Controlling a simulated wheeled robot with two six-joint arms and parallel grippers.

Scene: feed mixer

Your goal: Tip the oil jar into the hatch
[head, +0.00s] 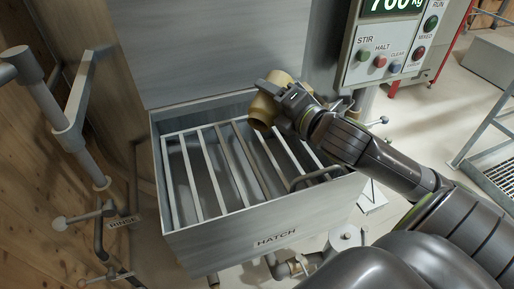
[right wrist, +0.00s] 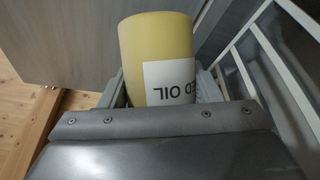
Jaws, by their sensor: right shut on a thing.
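The pale yellow oil jar (head: 264,111) is over the back right part of the hatch, above its bars. It looks tilted in the head view, and I see no oil running from it. In the right wrist view the jar (right wrist: 155,50) shows a white label with part of the word OIL, upside down. My right gripper (head: 277,94) is shut around the jar. The hatch (head: 215,238) is an open grey box with a grate of bars inside and a HATCH label on its front. My left gripper is not in view.
A control panel (head: 352,45) with several buttons and a green display stands behind at the right. Grey pipes (head: 70,130) and a RINSE label are at the left. A metal step (head: 495,175) is at the far right, with open floor before it.

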